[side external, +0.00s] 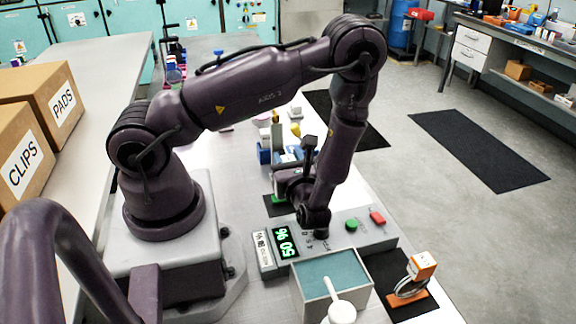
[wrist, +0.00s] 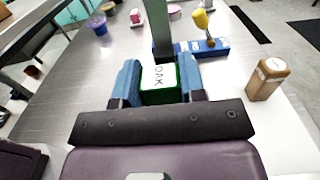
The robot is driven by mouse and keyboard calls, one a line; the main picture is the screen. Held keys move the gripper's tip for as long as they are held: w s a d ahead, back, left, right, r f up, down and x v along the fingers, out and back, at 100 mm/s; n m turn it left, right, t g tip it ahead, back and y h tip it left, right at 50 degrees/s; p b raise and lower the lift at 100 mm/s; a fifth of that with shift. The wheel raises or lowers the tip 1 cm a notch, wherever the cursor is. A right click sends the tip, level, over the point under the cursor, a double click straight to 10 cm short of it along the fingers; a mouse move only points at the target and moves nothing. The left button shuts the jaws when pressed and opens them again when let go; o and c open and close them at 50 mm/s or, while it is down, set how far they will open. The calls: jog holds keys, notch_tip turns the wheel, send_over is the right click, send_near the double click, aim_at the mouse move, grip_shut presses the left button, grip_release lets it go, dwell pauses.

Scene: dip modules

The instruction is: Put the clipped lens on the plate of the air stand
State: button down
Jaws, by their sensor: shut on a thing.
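My gripper (wrist: 161,82) has blue fingers shut on a green block with a white label (wrist: 159,77); the label's visible letters look like "OAK". I take this block to be the clip, but no lens shows below it. In the side view my gripper is partly hidden by my arm, with a bit of green (side external: 278,198) below it over a dark mat. An orange clip with a ring (side external: 424,264) stands on an orange base (side external: 408,305) at the front right. A blue base (wrist: 203,48) with a yellow-topped piece lies beyond my gripper; I cannot tell which is the air stand.
An open tank of teal liquid (side external: 334,262) stands at the front, with a white-handled piece on its rim. A control box with a lit display (side external: 286,242) is behind it.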

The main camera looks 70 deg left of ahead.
jog(key=shift+f, duration=0.6)
jog(key=c, duration=0.7)
grip_release()
jog(key=d, duration=0.7)
jog(key=s+d+r+n+t+h, duration=0.1)
jog(key=d+r+n+t+h, duration=0.1)
jog(key=r+n+h, duration=0.4)
jog(key=s+d+r+n+t+h, duration=0.1)
jog(key=s+d+r+n+h, duration=0.1)
jog(key=r+n+h, duration=0.4)
jog(key=s+d+r+n+t+h, duration=0.2)
jog(key=r+n+h, duration=0.4)
jog(key=r, duration=0.8)
jog(key=shift+d+r+t, duration=0.15)
jog(key=shift+d+t, duration=0.15)
jog(key=shift+d, duration=0.45)
